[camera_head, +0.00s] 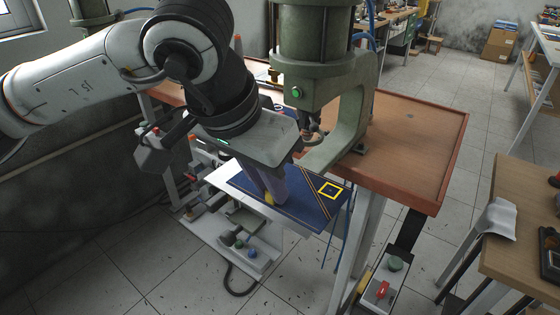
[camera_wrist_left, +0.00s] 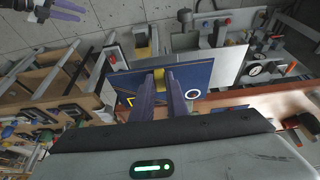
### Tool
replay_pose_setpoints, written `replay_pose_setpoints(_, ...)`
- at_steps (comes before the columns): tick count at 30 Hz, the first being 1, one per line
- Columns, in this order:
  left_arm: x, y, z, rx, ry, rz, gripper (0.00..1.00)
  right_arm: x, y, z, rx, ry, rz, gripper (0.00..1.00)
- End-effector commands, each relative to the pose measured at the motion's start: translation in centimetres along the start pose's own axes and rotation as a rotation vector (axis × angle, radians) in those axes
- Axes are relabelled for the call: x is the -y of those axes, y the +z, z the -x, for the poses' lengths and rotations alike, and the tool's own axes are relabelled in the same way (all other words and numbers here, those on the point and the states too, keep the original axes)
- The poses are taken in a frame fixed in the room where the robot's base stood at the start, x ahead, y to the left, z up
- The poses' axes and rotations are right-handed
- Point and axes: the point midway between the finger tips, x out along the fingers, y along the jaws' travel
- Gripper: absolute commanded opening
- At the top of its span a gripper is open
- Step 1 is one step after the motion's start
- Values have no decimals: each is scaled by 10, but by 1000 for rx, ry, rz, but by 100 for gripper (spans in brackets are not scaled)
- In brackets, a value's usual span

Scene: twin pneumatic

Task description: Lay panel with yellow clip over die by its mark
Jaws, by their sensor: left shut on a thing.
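The blue panel (camera_head: 308,199) hangs near the press, carrying a yellow square outline and yellow diagonal stripes. In the left wrist view the panel (camera_wrist_left: 205,75) also shows a white ring mark. A yellow clip (camera_wrist_left: 158,75) stands on it between the fingers. My left gripper (camera_head: 272,190) is shut on the clip, fingers pointing down to the panel; it also shows in the left wrist view (camera_wrist_left: 163,80). The head of the green press (camera_head: 318,45) stands just right of my gripper. I cannot make out the die. Purple fingers, probably my right gripper (camera_wrist_left: 62,10), show at the corner.
A pale board (camera_head: 222,175) shows at the panel's left edge. The orange-brown bench (camera_head: 420,130) with the press lies behind and right. A control box with a red switch (camera_head: 383,289) is at the lower right. A wooden table (camera_head: 520,230) stands right. Open floor lies between.

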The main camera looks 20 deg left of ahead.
Motion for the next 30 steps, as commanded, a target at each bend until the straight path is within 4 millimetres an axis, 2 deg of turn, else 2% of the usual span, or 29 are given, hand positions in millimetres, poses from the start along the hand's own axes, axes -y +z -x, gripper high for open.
replay_pose_setpoints(10, 0, 0, 0, -1, 0, 0, 0, 2, 12, 3, 22, -2, -3, 31)
replay_pose_setpoints(16, 0, 4, -1, -2, -10, 1, 0, 1, 18, -3, 24, -2, -2, 31)
replay_pose_setpoints(23, 0, 11, -18, -1, -10, 3, 0, 2, 27, -15, 23, -6, 6, 31)
replay_pose_setpoints(30, 0, 18, -36, -1, -10, 3, 0, 9, 24, -27, 3, -19, 18, 31)
